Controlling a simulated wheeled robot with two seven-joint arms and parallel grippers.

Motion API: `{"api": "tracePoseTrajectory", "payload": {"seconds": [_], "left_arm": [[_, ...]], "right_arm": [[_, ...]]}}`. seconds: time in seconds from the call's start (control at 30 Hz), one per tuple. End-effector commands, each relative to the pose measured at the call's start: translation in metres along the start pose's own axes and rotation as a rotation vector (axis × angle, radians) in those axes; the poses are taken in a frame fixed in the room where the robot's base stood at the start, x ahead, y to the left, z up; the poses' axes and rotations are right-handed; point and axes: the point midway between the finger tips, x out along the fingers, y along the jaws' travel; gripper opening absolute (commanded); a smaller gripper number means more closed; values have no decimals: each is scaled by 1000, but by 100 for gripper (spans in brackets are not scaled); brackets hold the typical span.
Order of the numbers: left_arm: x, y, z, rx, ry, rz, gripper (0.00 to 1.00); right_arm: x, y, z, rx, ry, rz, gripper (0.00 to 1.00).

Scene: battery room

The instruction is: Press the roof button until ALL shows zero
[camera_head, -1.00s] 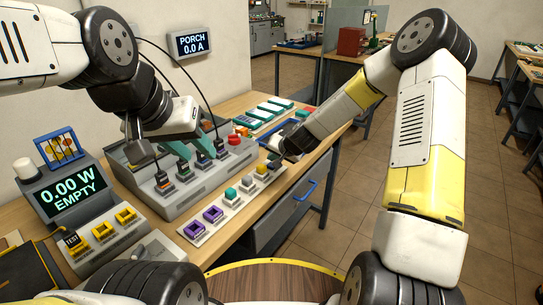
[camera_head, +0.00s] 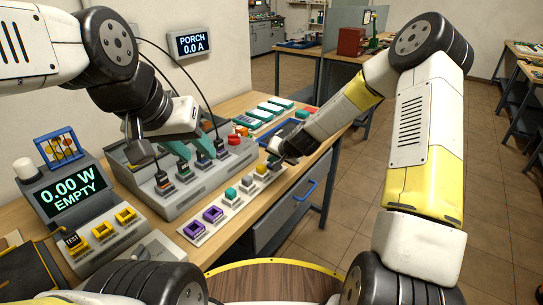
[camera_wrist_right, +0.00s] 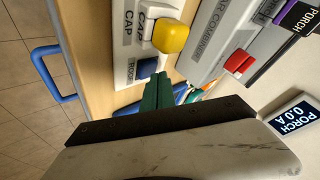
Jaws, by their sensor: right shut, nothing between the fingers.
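A pale button strip (camera_head: 222,222) lies along the table's front edge, with purple sockets and teal, white and yellow buttons. My right gripper (camera_head: 275,159) is over its far end, its fingertips hard to see in the head view. A blue part (camera_wrist_right: 181,92) shows partly behind the fingers. My left gripper (camera_head: 190,146) has its teal fingers apart above the grey console (camera_head: 190,195). Wall display (camera_head: 191,44) reads "PORCH 0.0 A".
A meter (camera_head: 72,197) at the left reads "0.00 W EMPTY". A red knob (camera_head: 234,140) stands on the console. A drawer with a blue handle (camera_head: 305,190) is below the table edge. Cables hang over the console.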

Motion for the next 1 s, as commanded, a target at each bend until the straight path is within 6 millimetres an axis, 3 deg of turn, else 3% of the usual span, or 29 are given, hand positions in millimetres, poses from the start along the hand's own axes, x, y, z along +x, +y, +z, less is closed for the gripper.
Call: {"api": "tracePoseTrajectory", "payload": {"seconds": [1.0], "left_arm": [[0, 0, 0, 0, 0, 0, 36]], "right_arm": [[5, 4, 4, 0, 0, 1, 0]]}}
